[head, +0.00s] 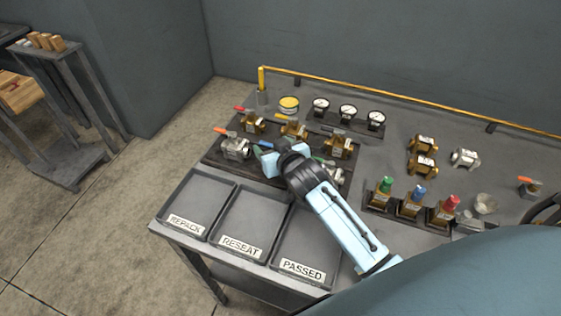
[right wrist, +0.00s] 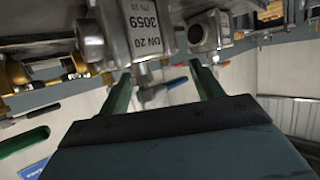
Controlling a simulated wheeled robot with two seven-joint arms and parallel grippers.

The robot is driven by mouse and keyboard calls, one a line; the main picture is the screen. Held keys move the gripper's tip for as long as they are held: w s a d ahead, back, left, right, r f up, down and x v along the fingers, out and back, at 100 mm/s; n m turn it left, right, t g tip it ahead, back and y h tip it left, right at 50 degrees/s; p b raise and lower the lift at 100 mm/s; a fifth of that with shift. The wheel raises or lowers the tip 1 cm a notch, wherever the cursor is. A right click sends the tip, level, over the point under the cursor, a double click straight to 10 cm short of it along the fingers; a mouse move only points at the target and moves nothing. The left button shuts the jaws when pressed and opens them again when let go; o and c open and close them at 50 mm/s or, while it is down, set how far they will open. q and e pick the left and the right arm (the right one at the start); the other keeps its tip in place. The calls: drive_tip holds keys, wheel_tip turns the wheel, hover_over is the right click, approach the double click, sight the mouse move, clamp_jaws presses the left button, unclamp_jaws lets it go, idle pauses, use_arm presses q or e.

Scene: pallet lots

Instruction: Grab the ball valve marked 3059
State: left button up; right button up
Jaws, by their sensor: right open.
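In the right wrist view a steel ball valve (right wrist: 148,38) shows its label "DN 20 3059". It lies just beyond my right gripper (right wrist: 163,85), whose two green fingers stand apart, with a stem and a blue-tipped lever showing between them. In the head view my right gripper (head: 262,152) is over the front row of the dark valve rack (head: 218,163), beside a steel valve with an orange lever (head: 235,148). My arm hides part of that row, so I cannot tell there which valve is 3059. My left gripper is out of view.
Trays marked REPACK (head: 188,222), RESEAT (head: 240,243) and PASSED (head: 303,268) are empty at the front. Gauges (head: 347,111) stand behind. Valves with green, blue and red tops (head: 411,204) and loose brass fittings (head: 423,166) stand right. A yellow rail (head: 390,94) edges the table.

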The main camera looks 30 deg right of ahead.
clamp_jaws()
idle(0.3)
drive_tip(key=shift+r, duration=0.15)
